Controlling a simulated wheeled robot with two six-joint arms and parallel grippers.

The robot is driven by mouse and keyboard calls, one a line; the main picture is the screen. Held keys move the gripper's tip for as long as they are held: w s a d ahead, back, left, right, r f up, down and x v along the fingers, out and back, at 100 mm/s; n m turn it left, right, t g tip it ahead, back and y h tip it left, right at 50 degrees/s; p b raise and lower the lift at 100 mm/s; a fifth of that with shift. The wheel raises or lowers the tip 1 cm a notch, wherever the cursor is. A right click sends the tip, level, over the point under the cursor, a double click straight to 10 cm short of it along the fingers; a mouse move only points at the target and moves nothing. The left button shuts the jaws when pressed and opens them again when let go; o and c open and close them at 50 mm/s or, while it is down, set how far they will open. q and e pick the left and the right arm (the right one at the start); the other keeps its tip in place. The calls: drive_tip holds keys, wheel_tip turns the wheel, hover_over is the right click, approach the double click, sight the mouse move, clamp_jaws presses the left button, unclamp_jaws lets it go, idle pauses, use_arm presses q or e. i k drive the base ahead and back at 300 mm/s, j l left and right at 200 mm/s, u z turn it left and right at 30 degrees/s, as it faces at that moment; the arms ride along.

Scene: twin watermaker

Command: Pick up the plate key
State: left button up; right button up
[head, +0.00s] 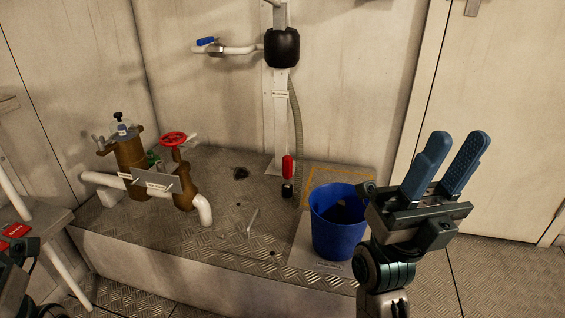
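A thin, pale metal piece (252,220), possibly the plate key, lies on the raised checker-plate platform (215,235), left of the blue bucket. It is too small to make out its exact shape. My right gripper (459,142) is in front of the platform's right side, fingers pointing up. Its two blue fingers are apart with nothing between them, and it is well to the right of the metal piece. Part of my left gripper (14,265) shows at the lower left edge; its fingers cannot be made out.
A blue bucket (335,235) stands at the platform's right front, close to my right gripper. Brown pipework (130,155) with a red handwheel (173,139) stands on the left. A white post (281,120) with a hose rises at the back. A table edge (45,232) is at left.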

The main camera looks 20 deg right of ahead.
sight(287, 160)
drive_tip(key=i+z, duration=0.1)
drive_tip(key=z, duration=1.15)
drive_tip(key=i+j, duration=0.15)
drive_tip(key=j, duration=0.15)
drive_tip(key=i+j+z, duration=0.15)
drive_tip(key=j, duration=0.2)
drive_tip(key=i+j, duration=0.15)
drive_tip(key=j, duration=0.2)
drive_tip(key=i+j+z, duration=0.15)
drive_tip(key=j, duration=0.15)
